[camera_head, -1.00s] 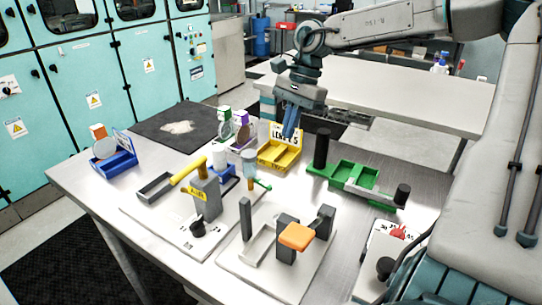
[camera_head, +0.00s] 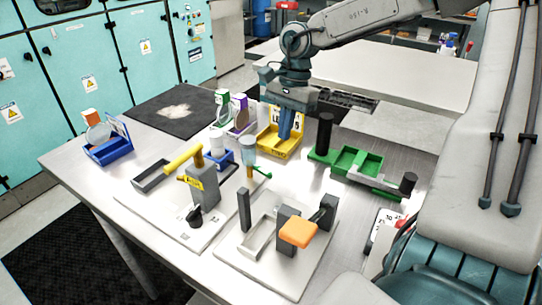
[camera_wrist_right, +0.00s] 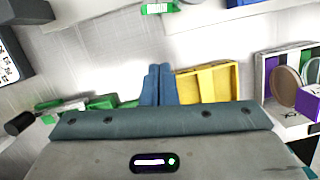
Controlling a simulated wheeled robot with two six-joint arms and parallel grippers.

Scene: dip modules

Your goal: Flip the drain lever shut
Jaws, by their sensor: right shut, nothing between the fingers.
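A clear cup (camera_head: 248,152) with an amber lower part stands behind the grey post with the yellow handle (camera_head: 184,158). A thin green lever (camera_head: 262,175) sticks out to the right at the cup's lower part; it looks like the drain lever, but no label on it can be read. My right gripper (camera_head: 290,136) is shut and empty, pointing down over the yellow bin (camera_head: 268,146), behind and to the right of the cup, apart from the lever. Its blue fingers (camera_wrist_right: 158,85) show together beside the yellow bin in the wrist view. My left gripper is not in view.
A green tray (camera_head: 372,164) with black posts stands right of the yellow bin. A plate with an orange paddle (camera_head: 298,232) lies in front. A blue bin (camera_head: 112,148) is at the left. A dark mat (camera_head: 150,118) lies at the back left.

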